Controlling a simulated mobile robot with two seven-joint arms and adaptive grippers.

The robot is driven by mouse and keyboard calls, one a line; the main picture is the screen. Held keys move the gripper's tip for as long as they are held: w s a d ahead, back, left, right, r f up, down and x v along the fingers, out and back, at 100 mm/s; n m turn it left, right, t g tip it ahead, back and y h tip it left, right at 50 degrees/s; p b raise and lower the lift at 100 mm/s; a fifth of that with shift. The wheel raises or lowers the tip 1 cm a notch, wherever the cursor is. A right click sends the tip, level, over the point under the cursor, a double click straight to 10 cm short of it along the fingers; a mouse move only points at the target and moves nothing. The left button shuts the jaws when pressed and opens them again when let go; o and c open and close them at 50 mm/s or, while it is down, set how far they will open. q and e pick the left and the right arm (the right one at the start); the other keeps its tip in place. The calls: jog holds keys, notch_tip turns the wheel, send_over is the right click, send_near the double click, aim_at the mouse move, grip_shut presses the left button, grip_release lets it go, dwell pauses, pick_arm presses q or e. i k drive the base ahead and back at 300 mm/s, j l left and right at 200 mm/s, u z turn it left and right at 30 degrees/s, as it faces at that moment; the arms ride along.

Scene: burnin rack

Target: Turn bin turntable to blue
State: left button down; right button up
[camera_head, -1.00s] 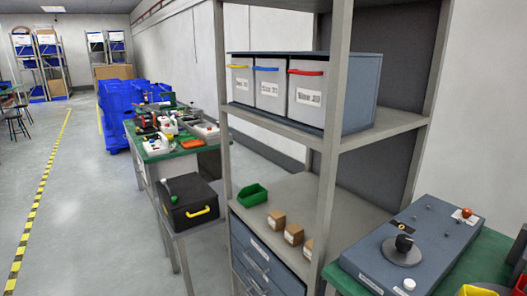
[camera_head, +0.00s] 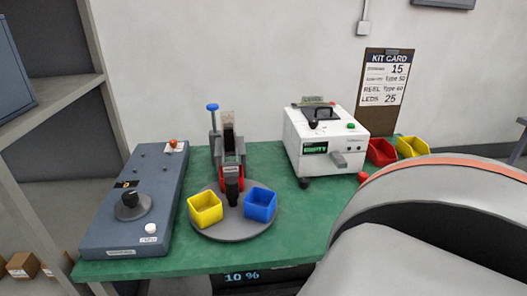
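The bin turntable (camera_head: 231,231) is a round grey disc on the green bench (camera_head: 298,229). A yellow bin (camera_head: 205,209) sits on its front left and a blue bin (camera_head: 260,205) on its front right. A red holder (camera_head: 231,172) with a dark upright part stands at its back, and a dark knob-like post (camera_head: 233,190) shows near its middle. Neither of my grippers is in view.
A blue-grey control box (camera_head: 133,205) with a black knob lies left of the turntable. A white machine (camera_head: 325,141) stands behind right, with red (camera_head: 381,152) and yellow (camera_head: 412,147) bins beside it. A large grey rounded shape (camera_head: 430,235) covers the lower right. A shelf post (camera_head: 106,85) stands left.

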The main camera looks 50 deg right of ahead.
aim_at(229, 209)
jog(key=z, duration=1.35)
